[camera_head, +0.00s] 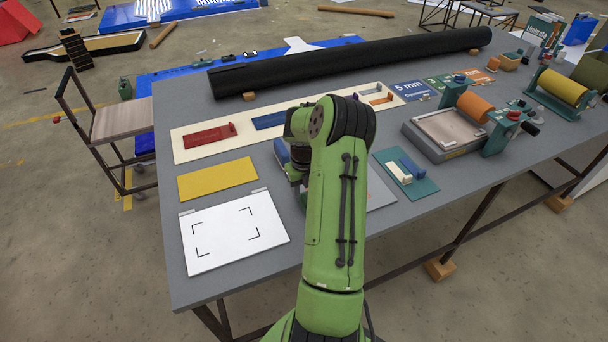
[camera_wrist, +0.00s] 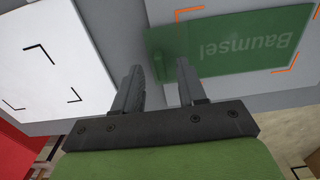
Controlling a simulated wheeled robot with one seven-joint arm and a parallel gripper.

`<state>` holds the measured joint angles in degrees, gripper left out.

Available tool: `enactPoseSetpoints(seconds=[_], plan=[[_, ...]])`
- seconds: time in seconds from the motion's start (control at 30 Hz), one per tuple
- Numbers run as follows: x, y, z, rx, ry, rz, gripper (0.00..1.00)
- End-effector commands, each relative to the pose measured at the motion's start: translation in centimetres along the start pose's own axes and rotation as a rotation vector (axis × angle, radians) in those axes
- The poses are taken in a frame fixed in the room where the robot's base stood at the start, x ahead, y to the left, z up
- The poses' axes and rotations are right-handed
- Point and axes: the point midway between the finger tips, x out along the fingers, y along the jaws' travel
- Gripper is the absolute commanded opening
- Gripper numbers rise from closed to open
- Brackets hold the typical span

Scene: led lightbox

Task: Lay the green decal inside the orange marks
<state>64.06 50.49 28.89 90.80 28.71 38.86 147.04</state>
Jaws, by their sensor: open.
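The green decal (camera_wrist: 228,45), with pale lettering, shows in the wrist view, its lettering upside down. It overlaps a light grey board (camera_wrist: 160,11); I cannot tell whether it lies flat there. One orange corner mark (camera_wrist: 190,12) shows beyond its upper edge and another orange mark (camera_wrist: 287,60) near its right end. The decal's left end reaches out past the upper mark. My gripper (camera_wrist: 159,65) is open, with its fingertips at the decal's left end and nothing visibly clamped. In the head view my arm hides the gripper and decal; part of the grey board (camera_head: 381,194) shows.
A white board (camera_head: 235,235) with black corner marks lies at the table's front left, also in the wrist view (camera_wrist: 45,60). A yellow sheet (camera_head: 217,179) lies behind it. A teal pad (camera_head: 423,186) and roller press (camera_head: 447,134) stand right. A long black roll (camera_head: 350,62) lies behind.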

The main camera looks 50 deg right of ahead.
Motion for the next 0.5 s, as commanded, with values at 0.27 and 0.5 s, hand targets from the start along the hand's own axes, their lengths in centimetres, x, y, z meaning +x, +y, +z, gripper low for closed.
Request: enactPoseSetpoints(seconds=[0.27, 0.5], plan=[[-8.2, -0.1, 0.1, 0.001, -0.007, -0.004, 0.41], [-12.7, 0.0, 0.1, 0.001, -0.003, -0.002, 0.41]])
